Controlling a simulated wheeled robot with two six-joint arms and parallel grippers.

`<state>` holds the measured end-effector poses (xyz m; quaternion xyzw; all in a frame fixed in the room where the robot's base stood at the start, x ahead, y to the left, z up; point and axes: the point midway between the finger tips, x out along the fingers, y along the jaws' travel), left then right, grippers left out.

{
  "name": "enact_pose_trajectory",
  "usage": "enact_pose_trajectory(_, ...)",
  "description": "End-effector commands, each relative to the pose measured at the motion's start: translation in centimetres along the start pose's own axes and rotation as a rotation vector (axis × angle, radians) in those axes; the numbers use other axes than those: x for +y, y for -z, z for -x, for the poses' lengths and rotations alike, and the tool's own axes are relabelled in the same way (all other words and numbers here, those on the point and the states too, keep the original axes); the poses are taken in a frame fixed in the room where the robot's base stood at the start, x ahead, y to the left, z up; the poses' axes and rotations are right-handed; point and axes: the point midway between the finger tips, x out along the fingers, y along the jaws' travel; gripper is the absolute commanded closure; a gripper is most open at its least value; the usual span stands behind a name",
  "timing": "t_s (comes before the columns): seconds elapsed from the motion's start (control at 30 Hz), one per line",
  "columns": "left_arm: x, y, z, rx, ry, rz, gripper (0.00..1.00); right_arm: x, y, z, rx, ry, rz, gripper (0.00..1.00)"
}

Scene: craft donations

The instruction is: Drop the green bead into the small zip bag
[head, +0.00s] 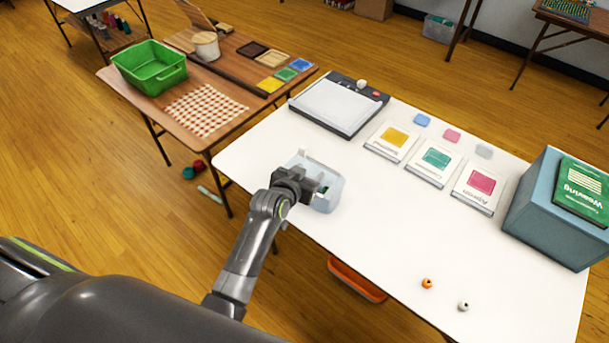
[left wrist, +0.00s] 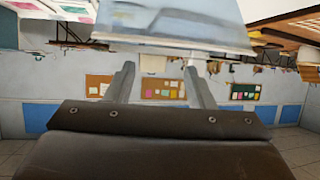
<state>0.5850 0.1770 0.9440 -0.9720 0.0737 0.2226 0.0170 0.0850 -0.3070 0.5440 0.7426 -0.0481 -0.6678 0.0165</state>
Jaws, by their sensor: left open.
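The small zip bag (head: 330,201) is pale and translucent and stands open near the left end of the white table. My left gripper (head: 316,188) is over the bag and covers part of it. In the left wrist view the two fingers (left wrist: 160,68) are apart, with nothing seen between them; the bag's pale side (left wrist: 170,18) is beyond their tips. My right gripper is not in view.
An orange bead (head: 427,283) and a grey-white bead (head: 463,307) lie near the table's front edge. A flat grey-white device (head: 340,105), several colour-labelled packets (head: 436,159) and a blue-grey box (head: 553,215) stand farther back and right. The white table's middle (head: 390,220) is clear.

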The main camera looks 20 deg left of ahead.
Motion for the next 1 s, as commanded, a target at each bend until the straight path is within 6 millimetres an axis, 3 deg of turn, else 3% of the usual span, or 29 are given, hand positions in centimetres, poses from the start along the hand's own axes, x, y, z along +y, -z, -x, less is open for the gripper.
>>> enact_pose_trajectory(0.27, 0.0, -0.1, 2.0, 0.001, 0.001, 0.001, 0.51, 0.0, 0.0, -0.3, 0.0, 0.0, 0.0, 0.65)
enact_pose_trajectory(1.0, 0.0, -0.2, 14.2, 0.0, 0.001, 0.001, 0.51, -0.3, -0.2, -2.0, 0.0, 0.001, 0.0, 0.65)
